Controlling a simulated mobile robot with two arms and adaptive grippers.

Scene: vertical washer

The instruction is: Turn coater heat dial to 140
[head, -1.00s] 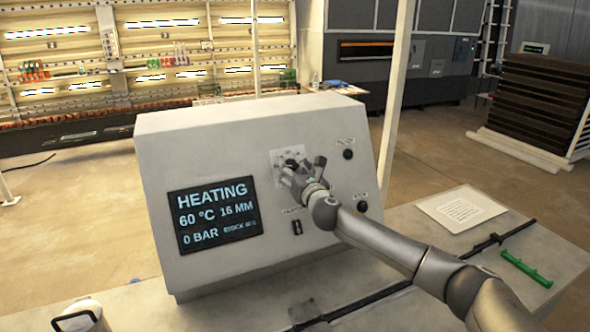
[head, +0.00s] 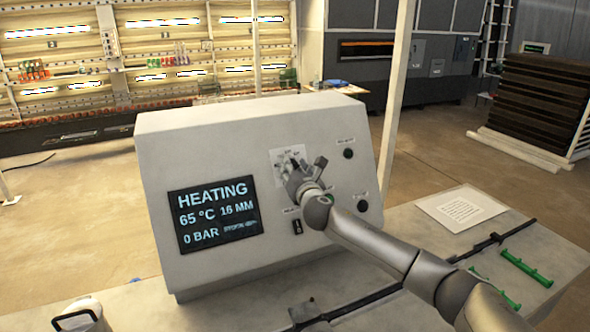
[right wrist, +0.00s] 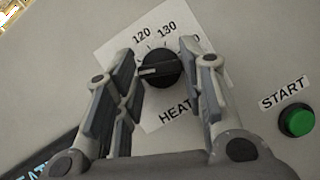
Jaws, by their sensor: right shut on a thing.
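The heat dial (right wrist: 158,70) is a black round knob with a white pointer line on a white scale plate (right wrist: 112,52). In the right wrist view the line points left, below the printed 120; 130 is printed above the knob and a third number is partly hidden by a finger. My right gripper (head: 305,168) is at the dial, its fingers (right wrist: 163,78) on both sides of the knob, shut on it. In the head view the gripper hides most of the dial. The coater's screen (head: 216,215) reads HEATING, 65 °C, 16 MM, 0 BAR. My left gripper is out of view.
A green START button (right wrist: 297,121) sits right of the dial. More controls (head: 348,154) are on the sloped grey panel (head: 250,150). A paper sheet (head: 462,208) and green parts (head: 526,268) lie on the table at right. A white pole (head: 398,75) stands behind.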

